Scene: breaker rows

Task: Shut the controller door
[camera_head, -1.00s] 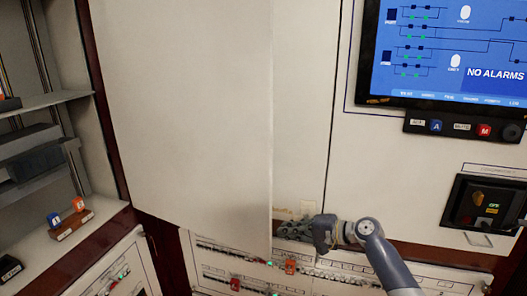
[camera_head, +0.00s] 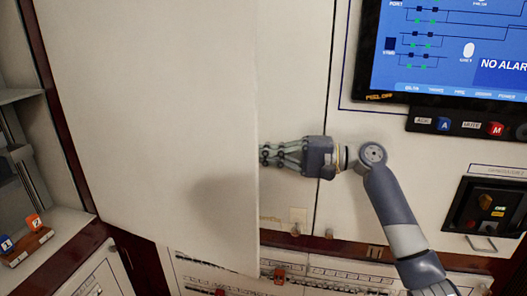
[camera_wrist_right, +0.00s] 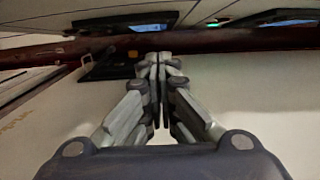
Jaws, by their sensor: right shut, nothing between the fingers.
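The controller door (camera_head: 150,110) is a large plain white panel filling the left middle of the head view. It stands open, swung out in front of the cabinet, with its free edge running down the right side. My right gripper (camera_head: 265,156) is at that edge, at about the door's lower middle, its fingers pointing left. Its fingers are shut and empty, and they also show pressed together in the wrist view (camera_wrist_right: 158,75). I cannot tell whether the fingertips touch the door. A soft shadow falls on the door beside them. My left gripper is out of view.
A blue alarm screen (camera_head: 450,45) and a button strip (camera_head: 470,124) are on the wall at right, above a dark switch box (camera_head: 490,208). Breaker rows (camera_head: 330,272) run below the door. A shelf with a numbered block (camera_head: 28,242) is at left.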

